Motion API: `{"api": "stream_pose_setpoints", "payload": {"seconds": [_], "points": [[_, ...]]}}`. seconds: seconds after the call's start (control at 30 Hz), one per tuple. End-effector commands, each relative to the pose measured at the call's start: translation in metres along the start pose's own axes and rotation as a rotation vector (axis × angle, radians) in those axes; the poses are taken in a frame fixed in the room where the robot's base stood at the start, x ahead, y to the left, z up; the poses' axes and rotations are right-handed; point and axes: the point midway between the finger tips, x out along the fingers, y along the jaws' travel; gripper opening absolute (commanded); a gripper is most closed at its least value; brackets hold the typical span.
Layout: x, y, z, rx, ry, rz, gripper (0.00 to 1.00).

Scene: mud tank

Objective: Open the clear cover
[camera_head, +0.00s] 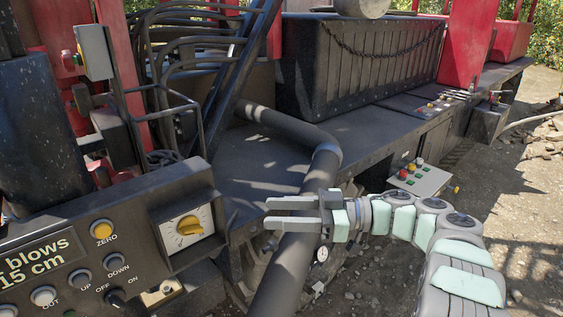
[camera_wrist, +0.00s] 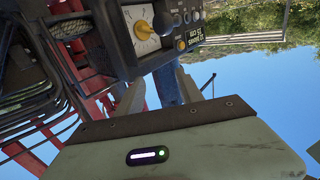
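The dial with a yellow knob (camera_head: 188,226) on a pale plate sits at the right end of a dark control box (camera_head: 110,225). A dark frame (camera_head: 185,202) surrounds the plate. A clear pane over it cannot be made out for certain. My gripper (camera_head: 270,212) is to the right of the dial, apart from it, with its two fingers spread, pointing left toward the box. Nothing is between the fingers. In the wrist view, the dial (camera_wrist: 143,30) shows beyond the open fingers (camera_wrist: 157,88), above them in the picture.
A thick dark pipe (camera_head: 285,265) runs behind and below my gripper. The control box has several buttons and a toggle switch (camera_head: 118,300) below the dial. A panel with coloured buttons (camera_head: 418,177) stands behind my arm. Open air lies between gripper and dial.

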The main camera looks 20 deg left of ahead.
Motion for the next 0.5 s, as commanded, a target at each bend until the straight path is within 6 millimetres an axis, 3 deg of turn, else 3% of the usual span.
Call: {"api": "stream_pose_setpoints", "payload": {"seconds": [0.33,0.5], "points": [[-0.001,-0.002,-0.088,-0.004,-0.005,-0.002,0.44],[-0.002,-0.003,-0.116,-0.001,-0.004,-0.002,0.44]]}}
